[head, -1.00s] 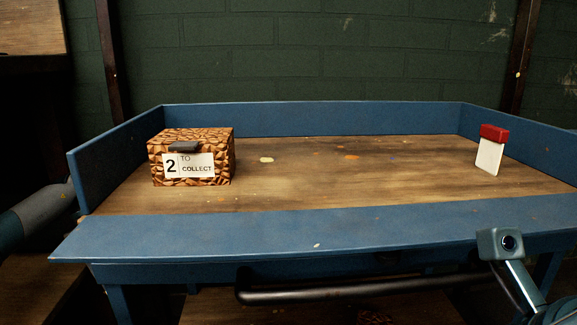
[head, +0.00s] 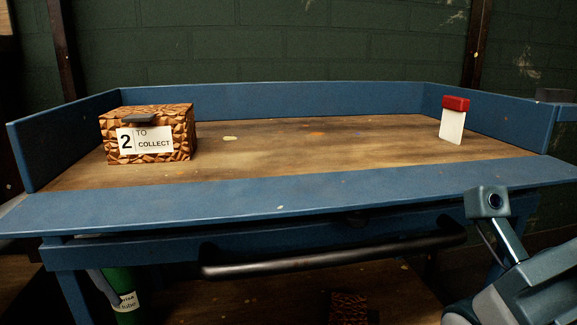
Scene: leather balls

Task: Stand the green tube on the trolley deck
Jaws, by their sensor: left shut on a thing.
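The green tube (head: 121,290) shows at the lower left, roughly upright, with a white label near its lower end. Its top is hidden by the trolley's blue front rail and its bottom is close to the picture's lower edge. My left gripper (head: 112,287) is shut on the tube; only a grey part of it shows, at the tube's left side below deck level. The trolley deck (head: 270,150) is brown wood with blue walls at the back and sides and a wide blue front edge. My right gripper is not in view; part of my right arm shows at the lower right.
A brown patterned box (head: 182,126) labelled "2 TO COLLECT" stands at the deck's left. A white block with a red top (head: 452,128) stands at the right. The deck between them is clear. A black handle bar (head: 330,259) crosses the front. Another patterned object (head: 348,308) sits below.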

